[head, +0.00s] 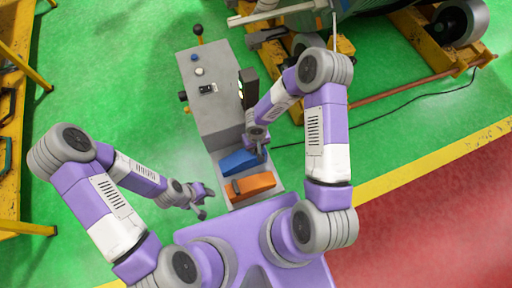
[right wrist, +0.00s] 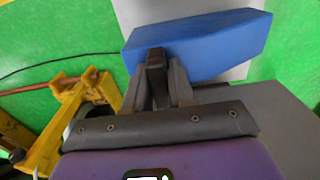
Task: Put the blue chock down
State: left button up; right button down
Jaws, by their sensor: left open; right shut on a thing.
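The blue chock (head: 238,162) is a wedge-shaped block at the front of the grey console, just behind the orange chock (head: 252,186). My right gripper (head: 262,154) is shut on the blue chock at its right end. In the right wrist view the blue chock (right wrist: 205,40) lies across the fingertips (right wrist: 157,62), over a pale grey surface. I cannot tell whether its underside touches that surface. My left gripper (head: 206,203) is open and empty, left of the orange chock and apart from it.
The grey console (head: 215,105) with knobs and a small panel stands behind the chocks. Yellow frames (head: 430,45) with wheels and a dark cable are at the upper right. A yellow rack (head: 20,120) stands at the left. Green floor (head: 130,60) is open left of the console.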

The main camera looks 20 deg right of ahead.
jog(key=c, duration=1.4)
grip_release()
jog(key=shift+f, duration=0.1)
jog(key=o, duration=0.4)
jog(key=shift+o, duration=0.2)
